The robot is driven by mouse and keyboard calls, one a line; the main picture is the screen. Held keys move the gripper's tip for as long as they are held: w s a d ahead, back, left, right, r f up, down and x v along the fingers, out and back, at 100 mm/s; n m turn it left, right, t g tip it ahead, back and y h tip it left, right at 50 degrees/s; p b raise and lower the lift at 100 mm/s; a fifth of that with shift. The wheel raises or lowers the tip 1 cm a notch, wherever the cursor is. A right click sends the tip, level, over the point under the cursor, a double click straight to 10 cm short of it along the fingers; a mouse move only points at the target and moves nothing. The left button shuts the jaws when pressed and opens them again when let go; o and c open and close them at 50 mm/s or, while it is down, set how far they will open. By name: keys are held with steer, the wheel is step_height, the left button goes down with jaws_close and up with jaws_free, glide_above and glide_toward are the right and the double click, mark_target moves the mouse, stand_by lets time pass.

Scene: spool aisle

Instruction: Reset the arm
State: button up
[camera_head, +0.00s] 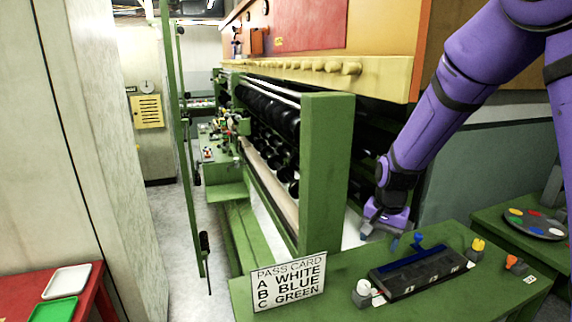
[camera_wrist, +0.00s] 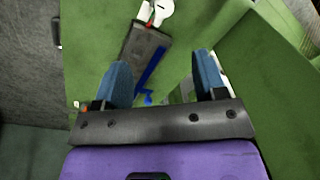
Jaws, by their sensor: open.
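My purple arm reaches down from the upper right in the head view. My gripper (camera_head: 382,222) is at the back edge of the green table (camera_head: 330,292), left of the black tray-like box (camera_head: 420,272). In the wrist view my gripper (camera_wrist: 162,85) has its two blue-grey fingers well apart, with nothing between them. The dark box (camera_wrist: 146,52) lies beyond the fingers in that view, with a blue part beside it.
A pass card (camera_head: 289,281) stands at the table's front left. A white-topped item (camera_head: 363,288), a yellow-topped item (camera_head: 477,247) and an orange item (camera_head: 515,263) stand around the box. A green machine post (camera_head: 325,170) rises close left of my gripper. A paint palette (camera_head: 536,223) lies at right.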

steer(key=s+d+r+n+t, duration=0.2)
steer(key=s+r, duration=0.7)
steer(key=r, duration=0.1)
steer(key=s+d+r+n+t, duration=0.1)
steer(key=s+d+r+n, duration=0.2)
steer(key=s+r, duration=0.65)
steer(key=s+d+r+n+t, duration=0.1)
steer(key=s+r, duration=0.2)
steer(key=s, duration=0.5)
steer(key=shift+s+n+t, duration=0.3)
steer(key=shift+w, duration=0.1)
stand_by(0.8)
